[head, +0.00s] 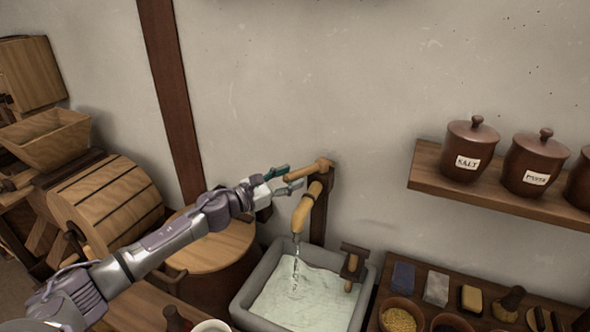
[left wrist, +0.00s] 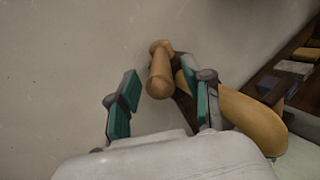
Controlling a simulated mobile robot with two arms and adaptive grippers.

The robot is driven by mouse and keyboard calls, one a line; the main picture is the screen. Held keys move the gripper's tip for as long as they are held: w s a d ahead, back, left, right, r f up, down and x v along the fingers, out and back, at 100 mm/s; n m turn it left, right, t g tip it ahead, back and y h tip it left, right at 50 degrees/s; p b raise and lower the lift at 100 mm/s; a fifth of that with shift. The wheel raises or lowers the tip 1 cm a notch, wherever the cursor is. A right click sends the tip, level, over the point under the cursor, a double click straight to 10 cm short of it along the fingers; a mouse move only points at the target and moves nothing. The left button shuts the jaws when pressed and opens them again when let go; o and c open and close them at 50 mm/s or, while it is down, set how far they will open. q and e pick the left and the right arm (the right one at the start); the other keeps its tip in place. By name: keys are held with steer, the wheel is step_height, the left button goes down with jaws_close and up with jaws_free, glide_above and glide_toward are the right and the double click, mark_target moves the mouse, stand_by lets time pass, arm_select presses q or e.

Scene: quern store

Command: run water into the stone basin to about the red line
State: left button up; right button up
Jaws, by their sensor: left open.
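The stone basin (head: 359,296) stands against the wall below a wooden spout (head: 306,209). A thin stream of water (head: 295,268) falls from the spout into the basin, and pale rippled water (head: 307,297) covers its floor. I cannot see a red line. A wooden tap handle (head: 312,170) sticks out above the spout. My left gripper (head: 284,179) is open at the handle's near end. In the left wrist view the handle's round end (left wrist: 160,80) lies between the two spread fingers, with no clear contact. My right gripper is not in view.
A wooden barrel (head: 213,247) stands left of the basin. To its right, a low shelf (head: 447,302) holds bowls, blocks and a brush. A wall shelf (head: 423,171) with lidded jars hangs at the upper right.

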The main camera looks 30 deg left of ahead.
mark_target(306, 172)
arm_select(q)
steer(key=shift+x, duration=1.15)
jaws_close()
